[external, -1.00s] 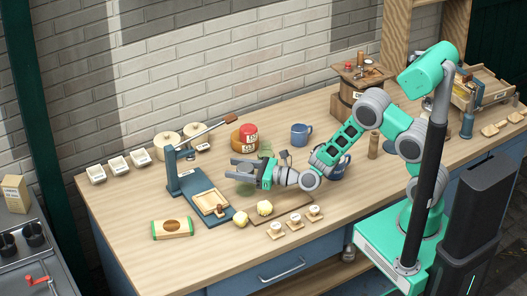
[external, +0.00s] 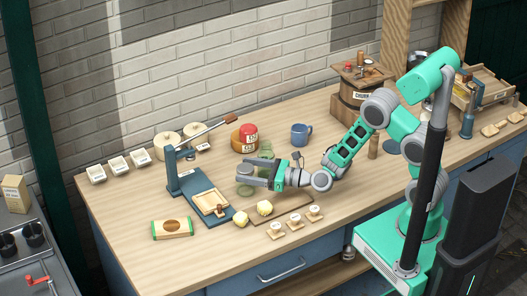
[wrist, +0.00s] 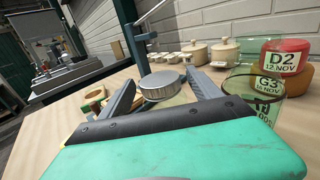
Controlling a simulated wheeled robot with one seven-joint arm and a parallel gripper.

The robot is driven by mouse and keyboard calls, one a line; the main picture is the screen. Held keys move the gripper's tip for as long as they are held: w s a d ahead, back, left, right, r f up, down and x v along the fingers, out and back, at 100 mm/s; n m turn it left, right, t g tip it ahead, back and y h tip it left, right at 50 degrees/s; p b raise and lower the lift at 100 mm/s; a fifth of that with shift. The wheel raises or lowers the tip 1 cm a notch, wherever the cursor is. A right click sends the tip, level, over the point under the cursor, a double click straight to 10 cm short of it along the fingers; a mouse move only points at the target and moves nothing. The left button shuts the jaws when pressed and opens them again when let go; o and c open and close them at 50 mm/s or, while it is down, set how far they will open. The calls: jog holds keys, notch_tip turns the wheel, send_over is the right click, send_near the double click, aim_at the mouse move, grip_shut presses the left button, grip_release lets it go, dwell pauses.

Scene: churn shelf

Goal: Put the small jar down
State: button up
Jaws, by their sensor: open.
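The small jar (wrist: 163,88) has a round metallic lid and stands ahead of my gripper in the wrist view, between the two spread fingertips. In the external view the greenish jar (external: 245,190) shows partly below the fingers and is otherwise hidden by them. My gripper (external: 241,172) is open, low over the table; in the wrist view its fingers (wrist: 158,84) are wide apart, with gaps on both sides of the lid. The jar appears upright on the table.
A clear glass jar labelled G3 (wrist: 255,97) stands close to the right finger. A red-topped pot (external: 248,132) is behind it. A blue lever press (external: 172,172) stands left, yellow lumps (external: 264,208) lie in front, and a blue mug (external: 301,134) stands behind.

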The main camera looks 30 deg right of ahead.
jog(key=b+v, duration=0.2)
jog(key=v, duration=0.6)
